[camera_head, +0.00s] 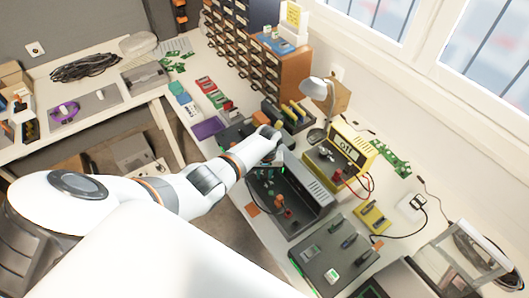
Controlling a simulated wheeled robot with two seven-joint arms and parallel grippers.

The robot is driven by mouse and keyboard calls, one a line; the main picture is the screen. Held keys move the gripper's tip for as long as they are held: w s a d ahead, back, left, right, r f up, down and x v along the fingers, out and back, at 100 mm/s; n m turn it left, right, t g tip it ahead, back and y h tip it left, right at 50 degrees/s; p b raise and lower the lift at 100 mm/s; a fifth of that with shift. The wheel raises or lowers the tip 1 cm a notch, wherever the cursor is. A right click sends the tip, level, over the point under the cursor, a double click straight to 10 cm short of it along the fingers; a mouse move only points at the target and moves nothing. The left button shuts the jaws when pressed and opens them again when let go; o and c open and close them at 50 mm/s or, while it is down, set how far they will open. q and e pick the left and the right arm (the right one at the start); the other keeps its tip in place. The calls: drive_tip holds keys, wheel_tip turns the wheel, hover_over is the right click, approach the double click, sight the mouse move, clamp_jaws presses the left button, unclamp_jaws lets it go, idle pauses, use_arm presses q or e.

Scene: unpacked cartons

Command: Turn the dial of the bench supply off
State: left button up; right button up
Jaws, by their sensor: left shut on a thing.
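A dark metal box with a vented top, which looks like the bench supply (309,183), stands on the workbench right of centre. Its front faces left and carries small green marks and a red part low down. My left gripper (277,163) reaches in from the left to the upper part of this front. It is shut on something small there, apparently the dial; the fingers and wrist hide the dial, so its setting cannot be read. My right gripper is not in view.
A yellow instrument (351,145) reading "off", with red leads, stands just behind the supply. A lamp (318,93) is beyond it. A dark board (335,255) with several parts lies in front. Drawer cabinets (245,45) stand at the back.

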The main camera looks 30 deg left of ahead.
sight(266, 175)
use_arm(q)
drive_tip(key=o, duration=1)
drive_tip(key=shift+c, duration=0.2)
drive_tip(key=shift+r, duration=0.1)
drive_tip(key=shift+r, duration=0.25)
wheel_tip(266, 175, up, 11)
drive_tip(key=shift+w+d+r, duration=0.2)
drive_tip(key=shift+w, duration=0.05)
